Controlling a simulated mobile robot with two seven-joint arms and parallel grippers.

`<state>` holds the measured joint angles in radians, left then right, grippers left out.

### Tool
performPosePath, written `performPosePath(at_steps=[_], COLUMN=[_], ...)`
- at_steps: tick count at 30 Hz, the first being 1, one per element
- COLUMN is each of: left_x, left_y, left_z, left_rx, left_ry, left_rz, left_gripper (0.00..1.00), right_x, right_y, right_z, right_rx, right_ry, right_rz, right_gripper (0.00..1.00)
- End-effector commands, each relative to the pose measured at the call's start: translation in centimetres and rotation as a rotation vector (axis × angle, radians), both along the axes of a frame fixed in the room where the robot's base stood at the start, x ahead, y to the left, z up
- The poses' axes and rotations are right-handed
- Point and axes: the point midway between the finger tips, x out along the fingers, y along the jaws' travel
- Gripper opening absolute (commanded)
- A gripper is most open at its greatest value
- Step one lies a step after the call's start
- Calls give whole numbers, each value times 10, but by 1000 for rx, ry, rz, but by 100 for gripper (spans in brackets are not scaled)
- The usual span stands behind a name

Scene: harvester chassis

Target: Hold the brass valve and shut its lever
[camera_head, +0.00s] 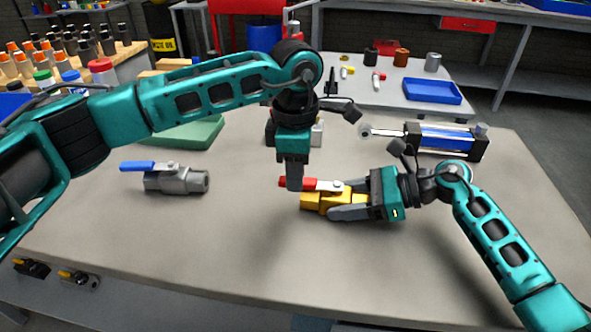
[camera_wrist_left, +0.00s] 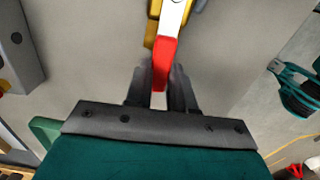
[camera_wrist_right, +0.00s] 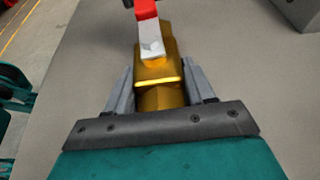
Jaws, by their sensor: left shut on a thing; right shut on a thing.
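The brass valve (camera_head: 318,201) lies on the table in front of me, its body running left to right. My right gripper (camera_head: 347,210) is shut on the right end of its body; the brass shows between the fingers in the right wrist view (camera_wrist_right: 160,97). The red lever (camera_head: 311,184) lies along the top of the body, roughly in line with it, its red end pointing left. My left gripper (camera_head: 292,185) comes down from above and is shut on the lever's red end, which sits between its fingers in the left wrist view (camera_wrist_left: 161,65).
A steel valve with a blue lever (camera_head: 176,179) lies to the left on the table. A blue cylinder (camera_head: 447,138) lies at the back right. A green block (camera_head: 188,133) is behind the steel valve. The table's front is clear.

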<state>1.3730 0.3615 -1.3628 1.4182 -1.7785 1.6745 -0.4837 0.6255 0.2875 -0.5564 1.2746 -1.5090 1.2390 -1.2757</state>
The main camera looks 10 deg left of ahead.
Motion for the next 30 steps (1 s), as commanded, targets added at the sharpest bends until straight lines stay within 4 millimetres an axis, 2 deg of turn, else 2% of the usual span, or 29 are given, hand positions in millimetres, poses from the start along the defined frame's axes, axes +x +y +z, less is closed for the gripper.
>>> performPosePath(at_steps=[8,18,30], left_x=[-2,-15,-18], left_y=[0,-3,-4], left_z=[0,1,1], left_rx=[0,-2,-3], left_ry=[0,-1,-1], left_rz=[22,207,238], left_gripper=[0,0,0], right_x=[0,0,0], right_y=[0,0,0], right_z=[1,1,1], right_rx=[2,2,2], right_ry=[-1,-1,-1], right_rz=[-1,-1,-1], right_gripper=[0,0,0])
